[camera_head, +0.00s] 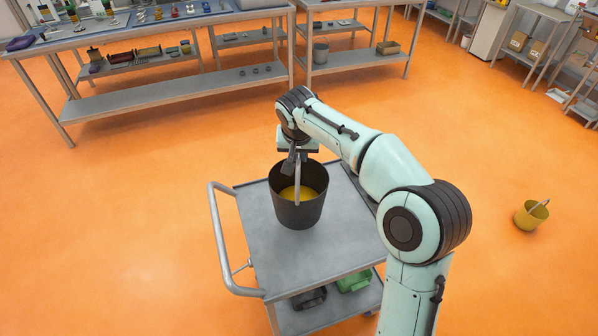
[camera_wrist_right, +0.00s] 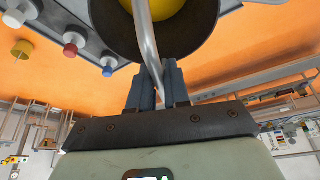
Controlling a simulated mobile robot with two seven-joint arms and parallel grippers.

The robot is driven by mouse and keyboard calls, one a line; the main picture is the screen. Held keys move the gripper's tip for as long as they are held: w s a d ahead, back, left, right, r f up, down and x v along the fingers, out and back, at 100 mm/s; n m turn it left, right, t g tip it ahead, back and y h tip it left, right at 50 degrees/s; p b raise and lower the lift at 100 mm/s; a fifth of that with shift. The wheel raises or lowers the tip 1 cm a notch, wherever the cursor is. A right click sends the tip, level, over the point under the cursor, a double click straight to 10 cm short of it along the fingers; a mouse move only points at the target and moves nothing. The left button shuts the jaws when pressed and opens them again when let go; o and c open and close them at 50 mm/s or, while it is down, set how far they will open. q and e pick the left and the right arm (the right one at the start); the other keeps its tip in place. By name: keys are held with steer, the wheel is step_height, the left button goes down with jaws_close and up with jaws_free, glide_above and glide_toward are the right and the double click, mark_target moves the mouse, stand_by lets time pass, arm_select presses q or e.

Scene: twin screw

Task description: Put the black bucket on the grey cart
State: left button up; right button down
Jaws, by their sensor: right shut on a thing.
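The black bucket (camera_head: 298,213) is upright over the top of the grey cart (camera_head: 262,240), near its far side. I cannot tell whether its base touches the cart. Something yellow shows inside the bucket. My right gripper (camera_head: 294,165) is above the bucket, shut on its raised metal handle. In the right wrist view my right gripper (camera_wrist_right: 158,88) has the pale handle between its fingers, and the black bucket (camera_wrist_right: 115,28) shows beyond them. My left gripper is in neither view.
The cart's lower shelf holds a dark bin (camera_head: 308,298) and a green bin (camera_head: 354,281). A yellow bucket (camera_head: 531,215) stands on the floor at right. Workbenches (camera_head: 150,38) line the back. Orange floor is clear left of the cart.

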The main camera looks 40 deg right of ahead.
steer(key=shift+f+b, duration=0.35)
steer(key=shift+f, duration=2.25)
steer(key=shift+w, duration=0.1)
steer(key=shift+f, duration=0.15)
steer(key=c, duration=1.1)
jaws_free()
steer(key=v, duration=1.1)
steer(key=shift+r, duration=0.25)
steer(key=shift+a+r, duration=0.1)
steer(key=shift+r, duration=0.2)
